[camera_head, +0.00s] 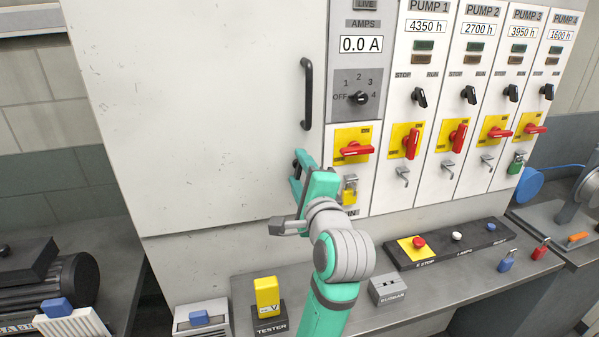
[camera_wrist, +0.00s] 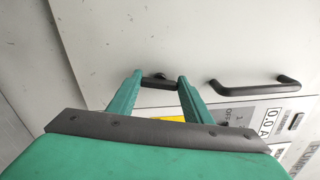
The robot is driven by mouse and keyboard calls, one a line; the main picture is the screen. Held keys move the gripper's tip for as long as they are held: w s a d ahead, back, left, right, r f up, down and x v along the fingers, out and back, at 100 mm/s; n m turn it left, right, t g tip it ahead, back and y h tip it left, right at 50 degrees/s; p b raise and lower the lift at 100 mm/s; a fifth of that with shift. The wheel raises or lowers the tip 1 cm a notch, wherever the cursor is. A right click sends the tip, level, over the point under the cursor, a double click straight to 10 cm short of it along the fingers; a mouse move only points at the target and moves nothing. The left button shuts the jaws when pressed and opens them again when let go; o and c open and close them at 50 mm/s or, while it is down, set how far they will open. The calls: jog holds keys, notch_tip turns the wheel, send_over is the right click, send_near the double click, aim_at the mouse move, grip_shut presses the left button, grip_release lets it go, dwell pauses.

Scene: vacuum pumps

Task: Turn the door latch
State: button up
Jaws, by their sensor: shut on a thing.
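The door latch (camera_wrist: 160,82) is a small dark handle on the large pale cabinet door (camera_head: 200,100), near the door's right edge and below its black pull handle (camera_head: 307,94). My gripper (camera_head: 299,167) is at the latch, with its green fingers pointing at the door. In the wrist view my gripper (camera_wrist: 160,78) has one fingertip on each side of the latch and is shut on it. In the head view the fingers hide most of the latch. The door looks closed.
Right of the door, a selector knob (camera_head: 358,97) and a red switch (camera_head: 352,149) stick out close to my gripper. Below are a yellow tester (camera_head: 267,292), a grey box (camera_head: 388,290) and a black button panel (camera_head: 450,243) on the bench. Pump panels continue rightward.

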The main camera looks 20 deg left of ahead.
jog(key=shift+f+n, duration=0.1)
jog(key=shift+n, duration=0.7)
jog(key=o, duration=0.8)
jog(key=shift+n, duration=0.4)
jog(key=o, duration=0.4)
jog(key=shift+w, duration=0.1)
jog(key=shift+d, duration=0.1)
jog(key=shift+s+d, duration=0.15)
jog(key=shift+s, duration=0.1)
jog(key=shift+s+d, duration=0.3)
jog(key=shift+s, duration=0.4)
